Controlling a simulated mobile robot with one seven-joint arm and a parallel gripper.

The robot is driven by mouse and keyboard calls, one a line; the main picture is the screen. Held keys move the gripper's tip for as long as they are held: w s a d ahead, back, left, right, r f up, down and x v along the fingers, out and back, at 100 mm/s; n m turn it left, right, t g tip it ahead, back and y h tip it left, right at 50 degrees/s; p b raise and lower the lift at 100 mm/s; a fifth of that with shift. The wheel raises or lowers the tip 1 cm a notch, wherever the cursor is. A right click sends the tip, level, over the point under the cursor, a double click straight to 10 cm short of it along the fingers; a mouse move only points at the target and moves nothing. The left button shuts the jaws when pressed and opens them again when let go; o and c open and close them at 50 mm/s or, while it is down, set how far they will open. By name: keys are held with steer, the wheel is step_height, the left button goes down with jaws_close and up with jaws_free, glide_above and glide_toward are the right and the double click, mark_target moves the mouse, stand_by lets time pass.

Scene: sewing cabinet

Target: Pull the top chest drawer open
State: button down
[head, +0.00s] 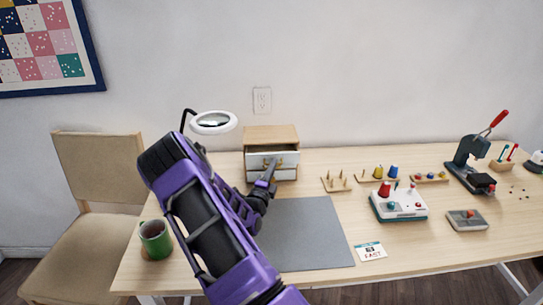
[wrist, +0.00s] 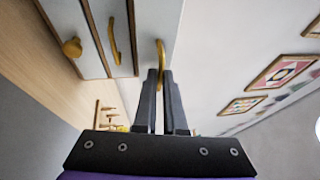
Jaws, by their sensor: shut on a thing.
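The small wooden chest (head: 270,134) with pale drawer fronts stands at the back of the table. Its top drawer (head: 285,159) appears to stand partly out, with a dark gap under the chest's top. In the wrist view the top drawer's curved brass handle (wrist: 160,50) is between my fingertips. My gripper (wrist: 160,74) is shut on this handle; it also shows in front of the chest in the head view (head: 270,172). My gripper and arm hide part of the chest's front. The drawer's contents cannot be made out.
Below are a drawer with a curved handle (wrist: 115,42) and one with a round knob (wrist: 72,47). A ring lamp (head: 213,123) stands left of the chest, a green mug (head: 155,240) at front left. A grey mat (head: 310,235) lies in front, clear on its right.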

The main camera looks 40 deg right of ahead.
steer(key=shift+s+a, duration=0.35)
steer(key=shift+s, duration=0.2)
steer(key=shift+s+a, duration=0.35)
steer(key=shift+s, duration=0.2)
steer(key=c, duration=1)
jaws_free()
steer(key=v, duration=1.7)
steer(key=shift+a, duration=0.2)
steer(key=shift+f, duration=0.1)
